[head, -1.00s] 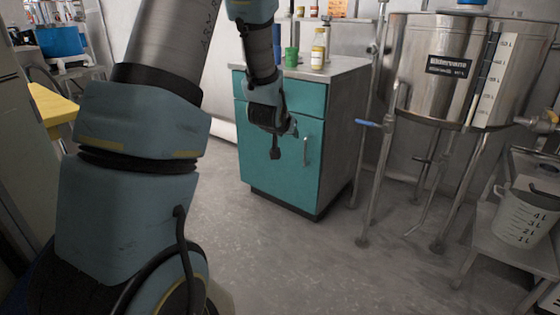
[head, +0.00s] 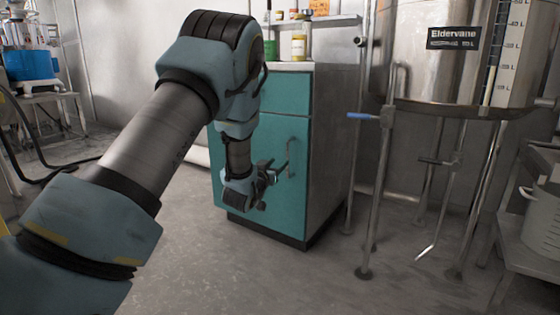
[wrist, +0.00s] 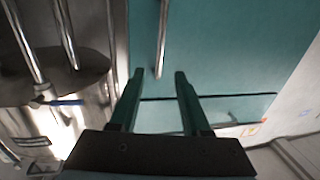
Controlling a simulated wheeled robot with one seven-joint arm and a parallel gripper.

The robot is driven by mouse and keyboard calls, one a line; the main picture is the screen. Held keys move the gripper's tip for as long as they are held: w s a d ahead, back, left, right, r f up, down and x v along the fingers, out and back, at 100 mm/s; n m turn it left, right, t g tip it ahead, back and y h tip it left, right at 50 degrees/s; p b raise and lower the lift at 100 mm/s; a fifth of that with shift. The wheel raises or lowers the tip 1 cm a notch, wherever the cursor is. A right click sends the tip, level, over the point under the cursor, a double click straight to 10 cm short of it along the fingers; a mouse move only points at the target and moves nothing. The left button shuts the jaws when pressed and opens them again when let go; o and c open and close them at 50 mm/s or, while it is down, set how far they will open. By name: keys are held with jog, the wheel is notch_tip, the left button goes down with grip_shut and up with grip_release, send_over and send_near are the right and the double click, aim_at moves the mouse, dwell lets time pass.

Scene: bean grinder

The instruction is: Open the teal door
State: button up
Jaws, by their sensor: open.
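The teal door (head: 235,165) is the lower front of a cabinet and looks closed. It also fills much of the wrist view (wrist: 235,45). Its upright metal handle (head: 291,155) is near the door's right edge. My gripper (head: 277,173) is in front of the door, close beside the handle in the head view. In the wrist view my gripper (wrist: 158,73) is open, and the end of the handle (wrist: 162,40) shows between its fingertips. I cannot tell whether the handle is between the fingers in depth; no grip shows.
A teal drawer (head: 285,92) is above the door. Bottles (head: 299,46) stand on the cabinet top. A steel tank (head: 430,75) on legs, with a blue-handled valve (head: 362,115), stands close at the right. The grey floor (head: 215,265) before the cabinet is clear.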

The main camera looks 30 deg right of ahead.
aim_at(287, 154)
jog(key=b+x, duration=0.3)
jog(key=x, duration=0.7)
jog(key=shift+c, duration=0.2)
grip_shut()
dwell(1.1)
